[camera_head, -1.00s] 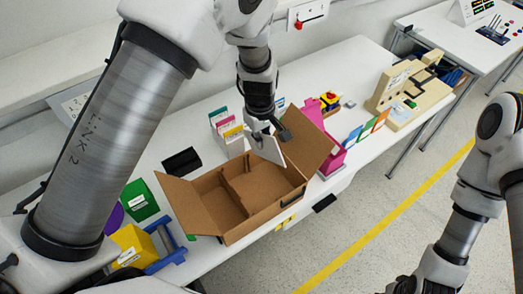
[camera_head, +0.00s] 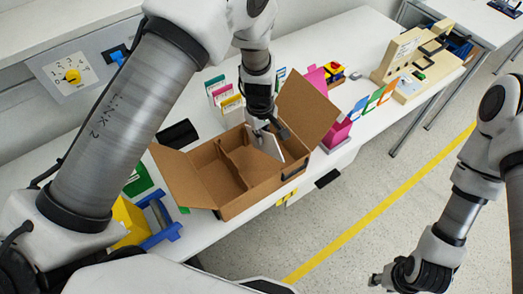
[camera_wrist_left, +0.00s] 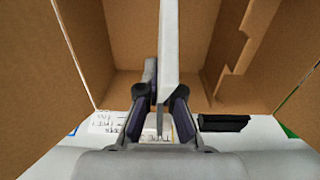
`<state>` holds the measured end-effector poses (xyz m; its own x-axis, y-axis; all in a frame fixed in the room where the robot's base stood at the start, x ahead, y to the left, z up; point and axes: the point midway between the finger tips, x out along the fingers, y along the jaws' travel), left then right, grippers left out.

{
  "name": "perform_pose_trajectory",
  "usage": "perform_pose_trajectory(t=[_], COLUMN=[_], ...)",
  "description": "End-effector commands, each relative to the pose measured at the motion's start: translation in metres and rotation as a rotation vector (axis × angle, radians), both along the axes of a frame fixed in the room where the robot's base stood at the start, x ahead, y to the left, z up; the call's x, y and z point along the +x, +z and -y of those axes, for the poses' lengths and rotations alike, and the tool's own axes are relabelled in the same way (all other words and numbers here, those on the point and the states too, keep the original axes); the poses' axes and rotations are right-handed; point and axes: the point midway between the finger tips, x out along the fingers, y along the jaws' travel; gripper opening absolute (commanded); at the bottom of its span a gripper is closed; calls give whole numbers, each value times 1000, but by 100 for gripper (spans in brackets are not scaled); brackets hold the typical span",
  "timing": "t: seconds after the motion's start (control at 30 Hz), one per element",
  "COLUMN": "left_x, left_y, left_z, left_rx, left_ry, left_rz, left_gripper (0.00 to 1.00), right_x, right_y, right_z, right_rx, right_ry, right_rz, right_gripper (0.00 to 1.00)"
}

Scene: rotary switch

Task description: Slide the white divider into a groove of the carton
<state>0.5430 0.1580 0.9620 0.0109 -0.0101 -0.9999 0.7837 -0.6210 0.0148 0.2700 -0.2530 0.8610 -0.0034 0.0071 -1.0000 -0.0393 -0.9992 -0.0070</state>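The brown carton (camera_head: 187,187) stands open on the white table, flaps spread, with a notched cardboard partition (camera_head: 229,165) inside. My left gripper (camera_head: 266,128) is over the carton's right part, shut on the white divider (camera_head: 271,147). The divider is tilted in the head view, its lower part at the carton's opening. In the left wrist view the divider (camera_wrist_left: 169,45) runs up from between the fingers (camera_wrist_left: 160,98), and slots show in the partition (camera_wrist_left: 232,40). Whether its lower edge is in a groove cannot be told. My right gripper (camera_head: 376,280) is low at the right, away from the table; its fingers are unclear.
Colored cards in a holder (camera_head: 226,98) stand behind the carton. A pink holder (camera_head: 334,133) is close to its right flap. A black object (camera_head: 178,134) lies behind left, and a yellow box (camera_head: 130,222) and blue rack (camera_head: 160,225) stand front left.

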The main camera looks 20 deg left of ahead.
Motion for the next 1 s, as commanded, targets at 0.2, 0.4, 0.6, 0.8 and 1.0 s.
perform_pose_trajectory(t=[0.2,0.4,0.6,0.8,1.0], left_x=[0,0,0,0,1], left_y=[-40,-39,-39,-40,-29], left_z=[0,0,0,0,0], left_rx=[0,0,0,0,0], left_ry=[0,0,0,0,-1], left_rz=[-1,0,0,0,4], left_gripper=[0,0,31,31,31], right_x=[0,0,0,0,0], right_y=[-31,-28,-28,-29,-42], right_z=[0,0,0,0,0], right_rx=[0,0,0,0,0], right_ry=[0,0,0,0,0], right_rz=[1,1,1,1,0], right_gripper=[40,40,40,40,40])
